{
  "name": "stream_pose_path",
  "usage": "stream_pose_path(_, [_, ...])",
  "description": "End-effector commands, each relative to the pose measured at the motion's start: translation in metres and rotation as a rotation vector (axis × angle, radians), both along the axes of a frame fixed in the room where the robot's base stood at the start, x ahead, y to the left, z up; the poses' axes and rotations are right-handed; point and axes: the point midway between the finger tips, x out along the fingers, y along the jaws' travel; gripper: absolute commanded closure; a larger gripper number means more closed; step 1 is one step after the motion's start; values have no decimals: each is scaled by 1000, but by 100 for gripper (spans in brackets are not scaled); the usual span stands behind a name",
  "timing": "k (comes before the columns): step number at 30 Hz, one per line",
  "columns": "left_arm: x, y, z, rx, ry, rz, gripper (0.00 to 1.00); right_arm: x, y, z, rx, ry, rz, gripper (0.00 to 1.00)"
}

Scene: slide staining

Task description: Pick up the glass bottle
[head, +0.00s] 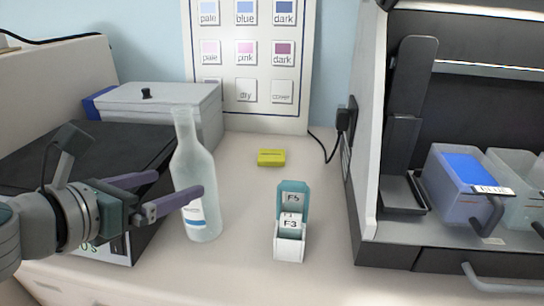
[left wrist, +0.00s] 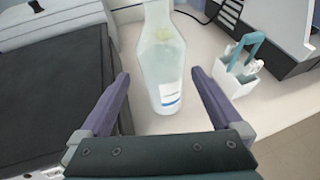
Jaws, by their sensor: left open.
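The glass bottle (head: 193,172) stands upright on the white counter, clear and pale with a white and blue label low on its side. My left gripper (head: 180,190) is open at the bottle, with one purple finger in front of its lower body and the other to its left. In the left wrist view the bottle (left wrist: 160,62) stands between and a little beyond the open fingers of the left gripper (left wrist: 160,78). I cannot tell whether either finger touches it. The right gripper is not in view.
A black-topped box (head: 95,150) stands left of the bottle, with a grey lidded box (head: 160,100) behind. A small white and teal slide box (head: 290,240) and a yellow block (head: 271,157) are to the right. A staining station (head: 372,150) with a blue container (head: 458,185) fills the far right.

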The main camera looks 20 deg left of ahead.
Motion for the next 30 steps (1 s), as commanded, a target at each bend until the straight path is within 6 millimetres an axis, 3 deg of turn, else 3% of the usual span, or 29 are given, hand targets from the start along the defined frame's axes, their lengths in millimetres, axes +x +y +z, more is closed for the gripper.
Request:
stream_pose_path(8, [21,-2,-7,-5,-2,2,0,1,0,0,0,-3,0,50])
stream_pose_path(16, [55,-5,-21,-4,-1,4,0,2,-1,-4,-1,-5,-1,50])
stream_pose_path(25, [59,-5,-23,-4,1,2,0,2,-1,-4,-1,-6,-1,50])
stream_pose_path(30, [59,-5,-23,-4,1,2,17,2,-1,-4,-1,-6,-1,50])
